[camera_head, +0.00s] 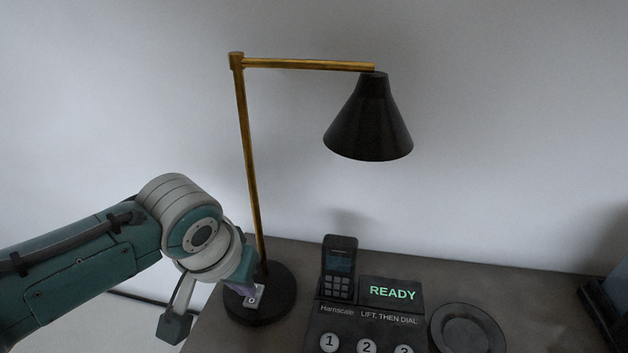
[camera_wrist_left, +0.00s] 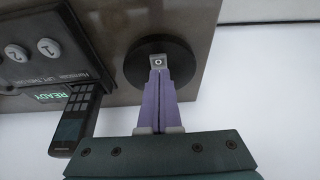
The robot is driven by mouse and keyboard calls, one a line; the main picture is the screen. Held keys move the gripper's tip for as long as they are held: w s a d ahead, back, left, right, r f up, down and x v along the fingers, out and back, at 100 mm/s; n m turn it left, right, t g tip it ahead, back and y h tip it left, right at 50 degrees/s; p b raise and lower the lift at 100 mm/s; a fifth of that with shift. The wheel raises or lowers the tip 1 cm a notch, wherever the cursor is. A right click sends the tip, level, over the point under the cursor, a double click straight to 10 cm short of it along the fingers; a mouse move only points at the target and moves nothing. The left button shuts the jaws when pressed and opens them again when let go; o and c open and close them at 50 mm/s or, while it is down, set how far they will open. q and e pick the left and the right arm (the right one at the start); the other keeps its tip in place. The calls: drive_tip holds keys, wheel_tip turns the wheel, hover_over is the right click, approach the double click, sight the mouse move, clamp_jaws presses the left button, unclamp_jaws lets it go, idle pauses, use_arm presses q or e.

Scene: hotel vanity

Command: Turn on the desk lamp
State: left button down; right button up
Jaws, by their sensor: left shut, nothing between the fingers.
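The desk lamp has a brass post and arm, a black cone shade (camera_head: 369,122) and a round black base (camera_head: 277,309) near the desk's left edge. A small pale switch (camera_head: 255,297) marked "O" sits on the base. My left gripper (camera_head: 246,283) is shut and empty, its purple fingers pointing down at the switch. In the left wrist view the fingertips (camera_wrist_left: 158,74) reach the near edge of the switch (camera_wrist_left: 158,61); I cannot tell whether they touch it. No light shows under the shade. My right gripper is not in view.
A black phone (camera_head: 339,268) and its panel, with a "READY" display (camera_head: 392,292) and numbered buttons, stand right of the lamp base. A round dark dish (camera_head: 466,329) lies farther right. A dark object (camera_head: 607,305) stands at the right edge. A white wall is behind.

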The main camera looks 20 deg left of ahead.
use_arm(q)
wheel_tip(320, 180, up, 3)
drive_tip(key=shift+s+r+p, duration=0.1)
drive_tip(key=shift+s+p, duration=0.05)
drive_tip(key=shift+p, duration=0.75)
drive_tip(key=s+p+v, duration=0.1)
drive_tip(key=p+v, duration=0.2)
drive_tip(key=v, duration=0.5)
drive_tip(key=shift+d, duration=0.2)
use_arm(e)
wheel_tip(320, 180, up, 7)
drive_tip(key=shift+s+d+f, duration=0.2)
use_arm(q)
drive_tip(key=shift+s, duration=0.15)
